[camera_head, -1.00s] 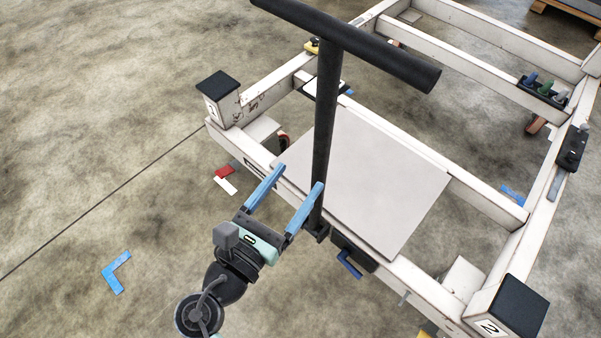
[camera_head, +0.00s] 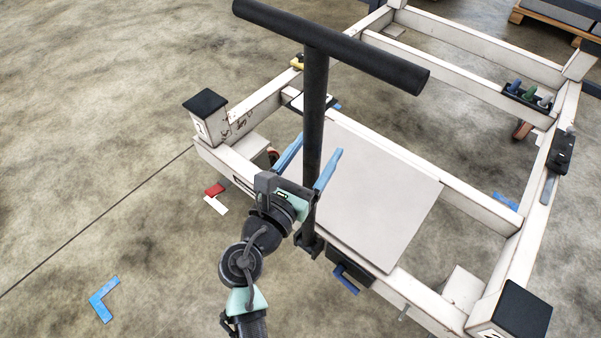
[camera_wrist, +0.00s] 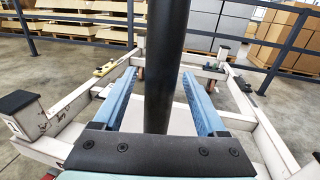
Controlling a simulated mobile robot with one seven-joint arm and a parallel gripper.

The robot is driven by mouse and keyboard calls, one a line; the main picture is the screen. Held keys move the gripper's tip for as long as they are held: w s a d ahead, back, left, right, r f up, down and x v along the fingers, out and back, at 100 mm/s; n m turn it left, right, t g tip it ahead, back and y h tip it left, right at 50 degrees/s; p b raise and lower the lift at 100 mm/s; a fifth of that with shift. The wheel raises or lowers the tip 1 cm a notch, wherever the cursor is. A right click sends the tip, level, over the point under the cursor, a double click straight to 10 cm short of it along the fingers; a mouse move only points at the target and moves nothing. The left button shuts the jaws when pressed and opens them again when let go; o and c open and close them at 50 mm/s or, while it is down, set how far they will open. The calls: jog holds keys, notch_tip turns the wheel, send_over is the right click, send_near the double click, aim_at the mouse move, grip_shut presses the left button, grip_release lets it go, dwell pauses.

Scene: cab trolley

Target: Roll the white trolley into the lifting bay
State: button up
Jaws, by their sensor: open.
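The white trolley (camera_head: 408,273) is a low rectangular frame with black-topped corner posts and a pale flat panel (camera_head: 375,190) near its front end. A black T-shaped handle (camera_head: 316,110) stands up from its near edge. My gripper (camera_head: 313,160) is at the handle's upright with its blue fingers apart. In the wrist view the handle's post (camera_wrist: 164,75) rises between the two open fingers (camera_wrist: 160,92), with a gap on each side. The fingers are not closed on it. The lifting bay cannot be made out for certain.
Blue corner tape (camera_head: 104,299) and a dark line mark the floor at left, which is clear. A red and white marker (camera_head: 214,197) lies by the trolley's left corner. A pallet (camera_head: 555,18) stands at the far right. The wrist view shows a dark railing (camera_wrist: 95,17) and stacked boxes (camera_wrist: 290,42) behind.

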jog(key=shift+x, duration=0.95)
grip_shut()
dwell(0.8)
